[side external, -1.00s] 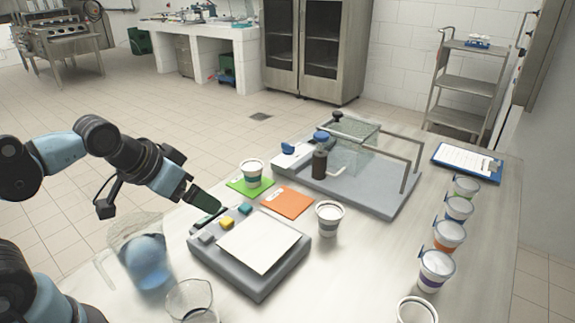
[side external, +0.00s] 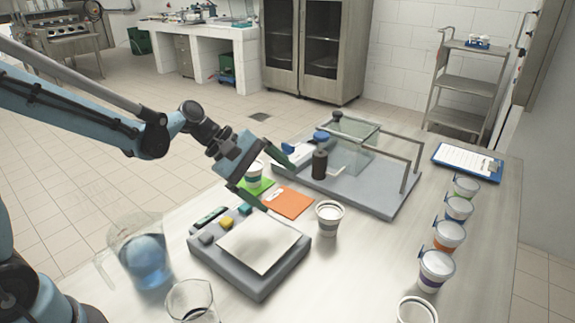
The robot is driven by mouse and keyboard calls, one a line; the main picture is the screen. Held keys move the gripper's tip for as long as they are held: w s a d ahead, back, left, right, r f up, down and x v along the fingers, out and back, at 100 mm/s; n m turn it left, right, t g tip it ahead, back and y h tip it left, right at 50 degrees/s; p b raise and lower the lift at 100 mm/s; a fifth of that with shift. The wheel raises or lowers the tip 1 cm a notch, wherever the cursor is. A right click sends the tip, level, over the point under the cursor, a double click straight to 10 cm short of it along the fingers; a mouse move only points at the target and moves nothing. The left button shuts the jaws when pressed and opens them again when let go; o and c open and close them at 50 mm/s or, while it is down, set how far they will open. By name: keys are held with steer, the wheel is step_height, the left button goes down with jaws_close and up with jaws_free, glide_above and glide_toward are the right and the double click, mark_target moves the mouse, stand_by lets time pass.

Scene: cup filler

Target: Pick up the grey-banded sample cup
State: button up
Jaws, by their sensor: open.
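The grey-banded sample cup (side external: 329,217) stands upright and open-topped on the table, just right of the orange card (side external: 290,203). My gripper (side external: 279,187) is open and empty, with its two fingers spread. In the picture it is up and left of the grey-banded cup and apart from it. Another white cup with a bluish band (side external: 254,180) stands on the green card (side external: 266,187) and is partly hidden by my gripper. I cannot tell whether the gripper touches it.
A scale-like device (side external: 230,267) with a white plate is in front. A blue-liquid pitcher (side external: 143,262) and a glass beaker (side external: 192,301) stand left. A grey-based machine (side external: 380,198) is behind. Several lidded cups (side external: 449,236) line the right; an open cup (side external: 416,311) is cut off below.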

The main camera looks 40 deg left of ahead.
steer(key=w+f+n+h, duration=0.4)
steer(key=n, duration=0.3)
glide_toward(337, 216)
steer(key=shift+h, duration=0.4)
steer(key=w+d+f, duration=0.3)
steer(key=shift+f+x, duration=0.15)
steer(key=shift+x, duration=1.3)
steer(key=shift+f+x, duration=0.2)
steer(key=shift+x, duration=1.25)
steer(key=shift+a, duration=0.15)
steer(key=c, duration=1.1)
steer(key=shift+o, duration=0.2)
